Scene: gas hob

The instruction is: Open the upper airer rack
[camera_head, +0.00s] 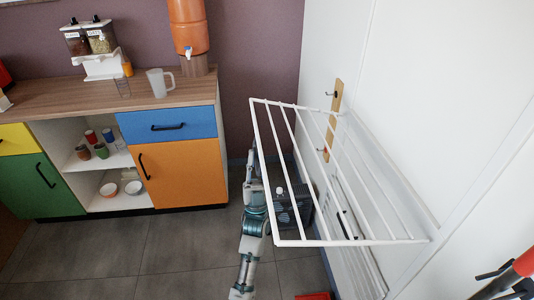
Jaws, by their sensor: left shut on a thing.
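The upper airer rack (265,174) is a white wire frame on the white wall at the right. It stands out from the wall over the floor, with its long outer bar toward the cabinets. My left gripper (252,158) is at this outer bar and shut on it, with the arm reaching up from below. The fingertips are small and partly hidden by the bar. Below, a lower white rack (362,272) shows close to the wall, partly hidden behind the upper one.
A wooden counter (130,98) with coloured cabinets stands at the left, with an orange dispenser (187,25) and a jug (160,83) on it. A wooden hook board (333,120) is on the wall. A dark object (297,204) sits behind the rack. Grey floor is clear at lower left.

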